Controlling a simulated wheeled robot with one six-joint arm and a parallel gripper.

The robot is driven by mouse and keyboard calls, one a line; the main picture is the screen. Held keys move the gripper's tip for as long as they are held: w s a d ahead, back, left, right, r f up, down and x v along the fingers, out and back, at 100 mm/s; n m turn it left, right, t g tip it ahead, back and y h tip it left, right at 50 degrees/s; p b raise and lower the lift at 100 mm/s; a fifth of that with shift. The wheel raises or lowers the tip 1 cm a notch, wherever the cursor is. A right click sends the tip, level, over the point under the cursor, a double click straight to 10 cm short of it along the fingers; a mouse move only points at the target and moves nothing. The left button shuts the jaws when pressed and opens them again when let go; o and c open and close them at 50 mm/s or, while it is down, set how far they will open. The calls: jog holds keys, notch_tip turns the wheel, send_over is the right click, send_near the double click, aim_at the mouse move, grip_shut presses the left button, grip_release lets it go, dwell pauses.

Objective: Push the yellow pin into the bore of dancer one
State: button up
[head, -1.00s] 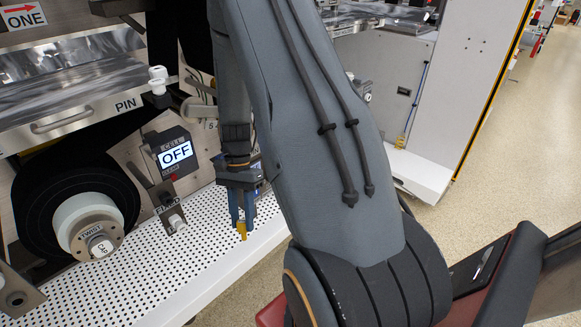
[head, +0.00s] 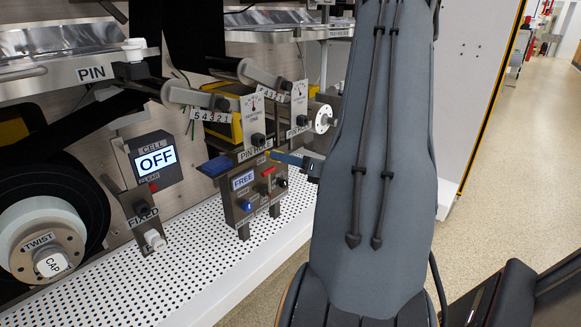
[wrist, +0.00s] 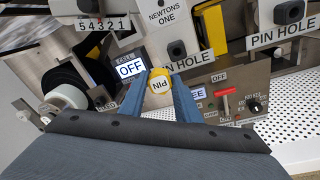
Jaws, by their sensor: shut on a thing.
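My gripper (head: 283,157) is shut on the yellow pin (head: 265,153), in front of the dancer one panel in the head view. In the wrist view, the pin's yellow cap (wrist: 160,82), marked PIN, sits between the two blue fingertips of my gripper (wrist: 160,92). The dancer one panel (wrist: 170,22), marked NEWTONS ONE, has a black knob and a PIN HOLE label (wrist: 190,62) just beyond the pin. The panel also shows in the head view (head: 253,112). I cannot make out the bore itself, nor whether the pin touches the panel.
A control box reading FREE (head: 243,180), with a red lever, stands just below the gripper. A second gauge panel (head: 299,98) stands to the right. The OFF display (head: 156,160) is at the left.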

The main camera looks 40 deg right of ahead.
jog(key=d, duration=0.1)
jog(key=d+h, duration=0.1)
jog(key=s+d+m, duration=0.1)
jog(key=shift+d+r+t+h+b, duration=0.15)
jog(key=shift+r+t+h+b, duration=0.15)
jog(key=shift+h, duration=0.1)
jog(key=shift+w+a, duration=0.2)
jog(key=shift+w, duration=2.6)
jog(key=shift+w+a, duration=0.2)
jog(key=shift+w, duration=1.8)
jog(key=o, duration=1.3)
jog(key=shift+c, duration=0.2)
